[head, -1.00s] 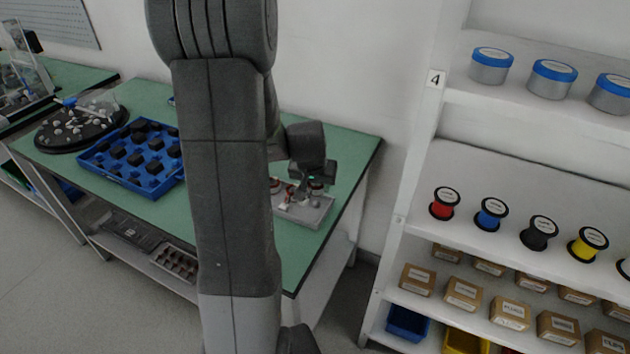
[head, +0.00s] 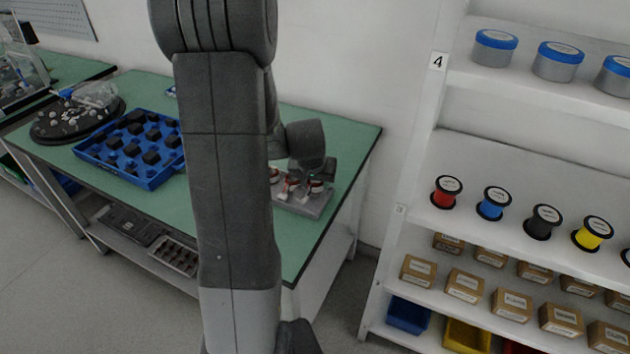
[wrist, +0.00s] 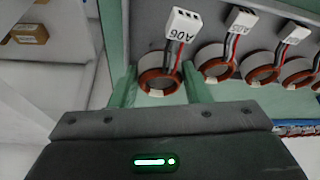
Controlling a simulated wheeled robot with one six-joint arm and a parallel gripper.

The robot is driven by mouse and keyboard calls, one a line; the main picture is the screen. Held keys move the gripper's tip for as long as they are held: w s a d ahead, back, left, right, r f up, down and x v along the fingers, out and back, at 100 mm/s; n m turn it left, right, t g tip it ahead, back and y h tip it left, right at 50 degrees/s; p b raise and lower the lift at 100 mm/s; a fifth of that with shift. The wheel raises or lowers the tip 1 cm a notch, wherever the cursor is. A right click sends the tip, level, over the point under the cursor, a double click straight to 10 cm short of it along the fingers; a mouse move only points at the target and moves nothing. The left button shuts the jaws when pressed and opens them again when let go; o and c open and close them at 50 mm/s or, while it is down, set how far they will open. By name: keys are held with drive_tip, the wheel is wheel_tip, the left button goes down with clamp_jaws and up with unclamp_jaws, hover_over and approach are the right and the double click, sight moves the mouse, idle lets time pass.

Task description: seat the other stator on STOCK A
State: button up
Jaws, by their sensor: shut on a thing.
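In the wrist view my gripper (wrist: 161,86) has its green fingers on both sides of a stator (wrist: 158,72), shut on it. This stator is a copper-coloured ring with red and black wires and a white connector marked A06. It is at the left end of a row of similar stators (wrist: 214,66) along a grey tray (wrist: 150,20). I cannot tell whether the held stator touches the tray. In the head view my gripper (head: 312,178) is over the grey tray (head: 312,208) at the bench's right end, partly hidden by my arm. I cannot make out a STOCK A label.
A blue tray (head: 150,182) with black blocks lies left on the green bench (head: 170,205), beside a round black plate (head: 50,133) of small parts. A white shelf (head: 500,217) with spools and boxes stands to the right. Bare bench lies in front of the grey tray.

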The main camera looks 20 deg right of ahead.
drive_tip(key=shift+f+b, duration=0.6)
drive_tip(key=shift+f, duration=0.1)
drive_tip(key=shift+f+b, duration=0.3)
drive_tip(key=shift+b, duration=0.15)
drive_tip(key=o, duration=0.9)
drive_tip(key=shift+r+p, duration=1.75)
drive_tip(key=shift+r, duration=0.85)
